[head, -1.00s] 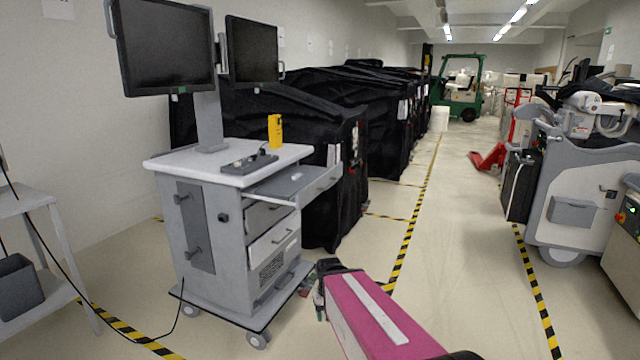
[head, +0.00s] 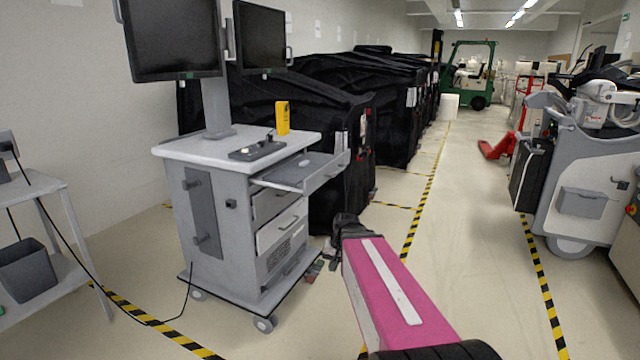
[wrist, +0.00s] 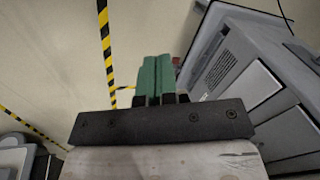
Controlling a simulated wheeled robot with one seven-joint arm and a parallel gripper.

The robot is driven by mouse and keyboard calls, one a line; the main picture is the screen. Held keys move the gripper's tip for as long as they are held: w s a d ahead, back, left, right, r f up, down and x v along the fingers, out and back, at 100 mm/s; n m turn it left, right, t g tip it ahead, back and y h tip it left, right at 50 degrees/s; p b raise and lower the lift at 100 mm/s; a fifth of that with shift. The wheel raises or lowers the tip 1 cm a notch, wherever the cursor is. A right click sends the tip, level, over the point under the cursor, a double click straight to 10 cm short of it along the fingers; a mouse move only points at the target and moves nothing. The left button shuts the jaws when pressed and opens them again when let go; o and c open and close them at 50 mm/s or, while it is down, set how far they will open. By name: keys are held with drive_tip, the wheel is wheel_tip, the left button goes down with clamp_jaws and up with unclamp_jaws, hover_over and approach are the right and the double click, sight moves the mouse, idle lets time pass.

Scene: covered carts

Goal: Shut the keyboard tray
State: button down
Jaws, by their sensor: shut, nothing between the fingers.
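The grey keyboard tray (head: 298,172) sticks out of the right side of the wheeled cart (head: 232,215), just under its white top. Its front panel (head: 325,180) with a handle stands well clear of the cart body, so the tray is open. My gripper shows in the wrist view (wrist: 154,78), its green fingers together and empty, pointing over bare floor beside the cart's lower side (wrist: 240,75). In the head view my pink arm hides most of the gripper, which is low, right of the cart and below the tray. I cannot make out the tray in the wrist view.
Two monitors (head: 172,38) stand above the cart, and a yellow device (head: 282,118) sits on its top. Black covered carts (head: 345,185) stand close behind the tray. A side table (head: 60,190) is at left.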

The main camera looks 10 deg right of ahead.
sight(279, 178)
drive_tip(key=w+d+r+m+t+y, duration=0.1)
drive_tip(key=w+d+r+m+y, duration=0.15)
drive_tip(key=w+r, duration=0.45)
drive_tip(key=w+d+r+m+t+y, duration=0.1)
drive_tip(key=w+d+r+t, duration=0.15)
drive_tip(key=r, duration=0.95)
drive_tip(key=w+d+r+m+t+y, duration=0.1)
drive_tip(key=w+d+r+y, duration=0.15)
drive_tip(key=w+r, duration=0.45)
drive_tip(key=shift+h, duration=0.3)
drive_tip(key=w+a+f, duration=0.1)
drive_tip(key=a, duration=0.1)
drive_tip(key=w+a+f, duration=0.1)
drive_tip(key=a+f, duration=0.1)
drive_tip(key=a, duration=0.1)
drive_tip(key=w+a+f, duration=0.1)
drive_tip(key=w+a, duration=0.1)
drive_tip(key=a, duration=0.1)
drive_tip(key=shift+f, duration=0.15)
drive_tip(key=shift+w+a, duration=0.35)
drive_tip(key=shift+a, duration=0.2)
drive_tip(key=shift+w+a, duration=0.1)
drive_tip(key=w+a, duration=0.3)
drive_tip(key=a, duration=0.1)
drive_tip(key=w+a, duration=0.3)
drive_tip(key=a, duration=0.2)
drive_tip(key=w+a, duration=0.3)
drive_tip(key=a, duration=0.1)
drive_tip(key=shift+w+a, duration=0.25)
drive_tip(key=shift+w, duration=0.1)
